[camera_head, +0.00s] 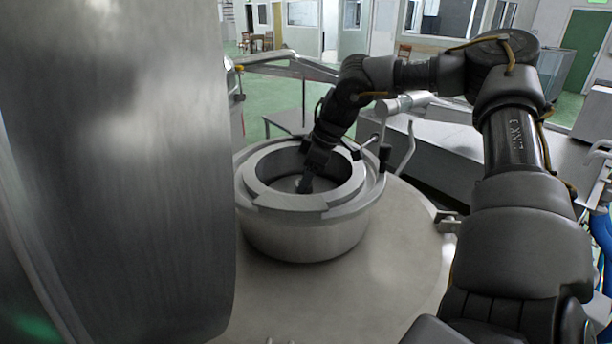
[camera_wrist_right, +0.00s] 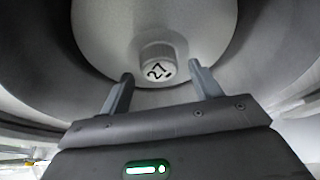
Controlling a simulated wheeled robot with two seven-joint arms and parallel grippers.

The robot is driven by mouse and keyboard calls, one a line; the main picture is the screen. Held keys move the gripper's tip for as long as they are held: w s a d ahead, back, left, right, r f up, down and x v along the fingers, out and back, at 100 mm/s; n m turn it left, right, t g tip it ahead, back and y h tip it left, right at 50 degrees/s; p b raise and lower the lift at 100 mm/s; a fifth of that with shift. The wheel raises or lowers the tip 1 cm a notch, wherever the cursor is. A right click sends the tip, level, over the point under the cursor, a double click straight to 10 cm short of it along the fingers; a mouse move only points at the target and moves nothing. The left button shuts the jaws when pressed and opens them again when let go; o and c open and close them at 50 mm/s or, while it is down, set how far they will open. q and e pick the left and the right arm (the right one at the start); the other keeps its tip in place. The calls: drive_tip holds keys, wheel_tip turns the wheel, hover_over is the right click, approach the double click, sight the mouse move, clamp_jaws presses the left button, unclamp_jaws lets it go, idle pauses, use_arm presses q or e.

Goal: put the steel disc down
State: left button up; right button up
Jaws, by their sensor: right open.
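The steel disc (camera_wrist_right: 105,25) shows in the right wrist view as a pale round plate with a short knob (camera_wrist_right: 157,62) marked "27". In the head view the disc is mostly hidden inside a round steel housing (camera_head: 300,240) with a thick rim. My right gripper (camera_head: 305,185) reaches down into the housing's opening. In the right wrist view my right gripper (camera_wrist_right: 160,74) is open, its two fingers apart near the knob with gaps on both sides. I cannot tell how deep the disc lies. My left gripper is out of view.
A large curved steel drum (camera_head: 120,150) fills the left of the head view, close to the housing. The housing stands on a round steel top (camera_head: 400,250), bare on its right. A grey bench (camera_head: 450,160) and metal bars stand behind.

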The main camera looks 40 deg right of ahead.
drive_tip(key=shift+r+p, duration=0.55)
drive_tip(key=shift+r, duration=0.2)
drive_tip(key=shift+b+v, duration=1)
drive_tip(key=shift+v, duration=0.2)
drive_tip(key=b+v, duration=0.2)
drive_tip(key=v, duration=0.7)
drive_tip(key=shift+s, duration=0.2)
drive_tip(key=shift+w, duration=0.1)
